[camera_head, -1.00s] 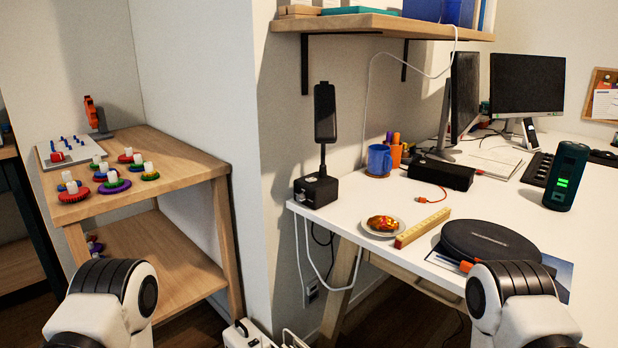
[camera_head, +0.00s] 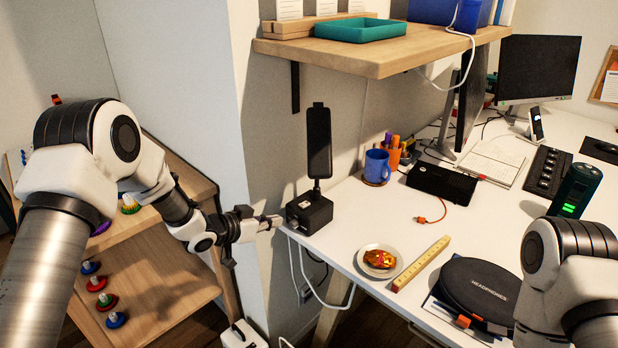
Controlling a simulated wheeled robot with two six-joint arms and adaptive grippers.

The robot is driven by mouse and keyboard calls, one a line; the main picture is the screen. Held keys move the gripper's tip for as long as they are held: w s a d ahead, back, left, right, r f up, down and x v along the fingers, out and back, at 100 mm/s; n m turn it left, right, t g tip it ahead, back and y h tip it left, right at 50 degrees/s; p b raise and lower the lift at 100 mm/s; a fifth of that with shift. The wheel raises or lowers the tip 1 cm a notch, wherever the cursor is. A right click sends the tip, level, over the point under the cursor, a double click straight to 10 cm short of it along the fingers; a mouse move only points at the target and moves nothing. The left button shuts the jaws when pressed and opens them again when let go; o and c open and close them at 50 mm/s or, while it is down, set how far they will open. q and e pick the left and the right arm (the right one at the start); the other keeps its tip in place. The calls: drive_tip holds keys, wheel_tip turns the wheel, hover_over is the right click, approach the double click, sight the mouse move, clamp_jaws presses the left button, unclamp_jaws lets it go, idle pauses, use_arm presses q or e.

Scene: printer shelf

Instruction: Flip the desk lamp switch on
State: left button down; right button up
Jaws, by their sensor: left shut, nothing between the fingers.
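The desk lamp has a black box base (camera_head: 310,212) at the left corner of the white desk, with an upright dark flat panel (camera_head: 319,142) on a short stem. A small light patch shows on the left side of the base. My left gripper (camera_head: 275,221) is shut and empty. Its tip is at the left side of the lamp base, by that patch; I cannot tell whether it touches. The switch itself is hidden or too small to make out. My right arm shows at the lower right, but its gripper is out of view.
A wooden shelf (camera_head: 385,58) overhangs the lamp. A blue mug (camera_head: 377,165), a plate with food (camera_head: 379,261), a folding ruler (camera_head: 421,263) and a headphones case (camera_head: 480,290) lie to the right. A wooden rack (camera_head: 150,285) stands left, below my left arm.

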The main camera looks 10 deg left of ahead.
use_arm(q)
wheel_tip(320, 180, up, 8)
drive_tip(key=p, duration=0.3)
hover_over(296, 211)
drive_tip(key=shift+t, duration=0.4)
drive_tip(key=f, duration=0.4)
drive_tip(key=shift+w+d+f, duration=0.1)
drive_tip(key=shift+w+d, duration=0.2)
drive_tip(key=shift+w, duration=0.05)
drive_tip(key=f, duration=0.2)
drive_tip(key=shift+s+a+f, duration=0.2)
drive_tip(key=shift+s+f, duration=0.05)
drive_tip(key=shift+f, duration=0.5)
use_arm(e)
wheel_tip(296, 211, up, 5)
drive_tip(key=shift+s, duration=0.1)
